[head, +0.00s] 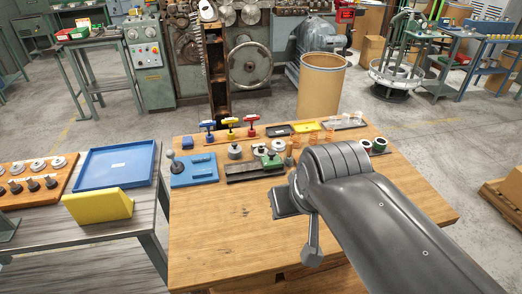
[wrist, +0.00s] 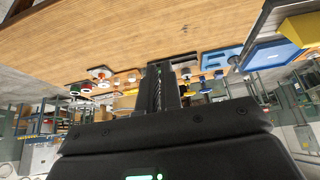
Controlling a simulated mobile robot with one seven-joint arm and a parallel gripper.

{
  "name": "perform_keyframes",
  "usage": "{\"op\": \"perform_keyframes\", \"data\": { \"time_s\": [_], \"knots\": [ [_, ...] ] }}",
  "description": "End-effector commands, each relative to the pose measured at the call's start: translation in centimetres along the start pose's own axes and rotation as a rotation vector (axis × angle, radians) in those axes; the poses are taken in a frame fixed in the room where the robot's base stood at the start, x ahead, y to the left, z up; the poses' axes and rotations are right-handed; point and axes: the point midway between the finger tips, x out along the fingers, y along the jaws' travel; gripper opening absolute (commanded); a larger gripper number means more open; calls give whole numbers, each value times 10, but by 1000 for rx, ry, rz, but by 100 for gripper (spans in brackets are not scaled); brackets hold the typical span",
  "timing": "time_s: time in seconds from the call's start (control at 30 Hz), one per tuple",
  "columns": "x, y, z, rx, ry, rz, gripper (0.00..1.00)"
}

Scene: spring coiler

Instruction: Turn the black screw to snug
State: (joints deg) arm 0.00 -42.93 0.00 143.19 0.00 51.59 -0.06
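I cannot make out the black screw for certain in either view. A dark fixture with a green block (head: 271,160) stands at the back middle of the wooden table, among small metal parts. My arm comes in from the lower right in the head view and hides part of the table. My gripper (wrist: 164,72) shows in the wrist view as dark fingers bunched together above the table, with no object clearly between them. Whether the fingers are fully shut is unclear. The fixture row lies beyond the fingers, small and partly hidden by them.
The wooden table (head: 225,235) is bare in front. T-handled tools (head: 230,127), a blue plate with a ball lever (head: 194,171), and a yellow tray (head: 305,127) line its back. A side bench holds a blue tray (head: 115,166) and a yellow block (head: 98,206). A tan bin (head: 321,85) stands behind.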

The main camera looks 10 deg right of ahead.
Motion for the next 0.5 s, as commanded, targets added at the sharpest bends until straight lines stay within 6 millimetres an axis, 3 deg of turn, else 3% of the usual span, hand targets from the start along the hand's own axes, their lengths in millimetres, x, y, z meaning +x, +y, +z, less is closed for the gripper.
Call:
{"op": "perform_keyframes", "data": {
  "time_s": [0.17, 0.3, 0.5],
  "knots": [
    [-2, 1, -20, -47, -21, 7, 20],
    [-1, 1, -59, -143, -63, 16, 31],
    [11, 3, -120, -302, -130, 17, 31]
  ]
}}
